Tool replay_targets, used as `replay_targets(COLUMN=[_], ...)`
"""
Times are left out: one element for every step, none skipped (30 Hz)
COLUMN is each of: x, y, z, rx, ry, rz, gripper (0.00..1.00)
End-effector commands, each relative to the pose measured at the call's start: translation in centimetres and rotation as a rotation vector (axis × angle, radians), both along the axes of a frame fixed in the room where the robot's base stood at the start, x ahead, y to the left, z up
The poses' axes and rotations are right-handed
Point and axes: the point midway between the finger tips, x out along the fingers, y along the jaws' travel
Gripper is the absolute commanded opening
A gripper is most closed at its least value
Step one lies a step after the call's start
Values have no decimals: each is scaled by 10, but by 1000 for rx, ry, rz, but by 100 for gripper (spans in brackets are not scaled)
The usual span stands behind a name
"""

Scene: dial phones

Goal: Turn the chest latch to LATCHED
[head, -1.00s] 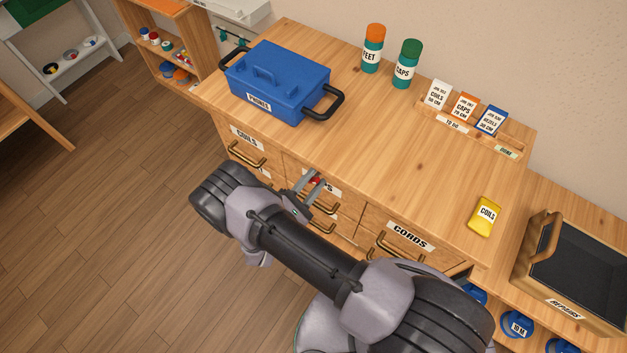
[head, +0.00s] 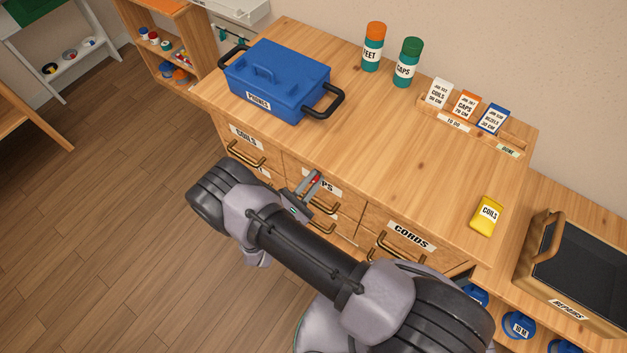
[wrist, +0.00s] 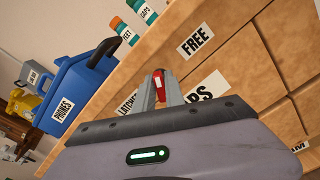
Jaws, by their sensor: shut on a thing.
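The wooden chest (head: 420,165) has labelled drawers on its front. The red latch (wrist: 159,86) is on that front, between my fingertips in the wrist view. My gripper (wrist: 163,88) is shut on it. The FREE label (wrist: 196,41) is to the upper right of the latch. The partly hidden LATCHED label (wrist: 128,105) is to its left. In the head view, my gripper (head: 312,180) is at the chest's upper front edge, and a little of the red shows between the fingers. Which label the latch points to, I cannot tell.
On the chest top are a blue PHONES box (head: 278,80), two capped bottles (head: 408,65), a card rack (head: 470,128) and a yellow COILS packet (head: 486,216). Brass drawer handles (head: 318,205) stick out near my gripper. The middle of the top is clear.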

Motion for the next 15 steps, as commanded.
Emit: replay_targets(x=[0,0,0,0,0,0,0,0,0,0,0,0,1,1,1], y=[0,0,0,0,1,1,1,1,1,1,1,1,1,1,1], z=[-2,-2,-2,-2,-2,-2,-2,-2,-2,-2,-2,-2,-2,-2,-1], rx=[-32,-54,-84,-106,-128,-158,-181,-204,-234,-257,-279,-309,-331,-353,-384], ry=[25,42,66,83,100,124,142,160,184,202,219,242,260,277,301], rz=[0,0,0,0,0,0,1,1,1,1,1,1,1,1,1], gripper=[0,0,0,0,0,0,0,0,0,0,0,0,0,0,0])
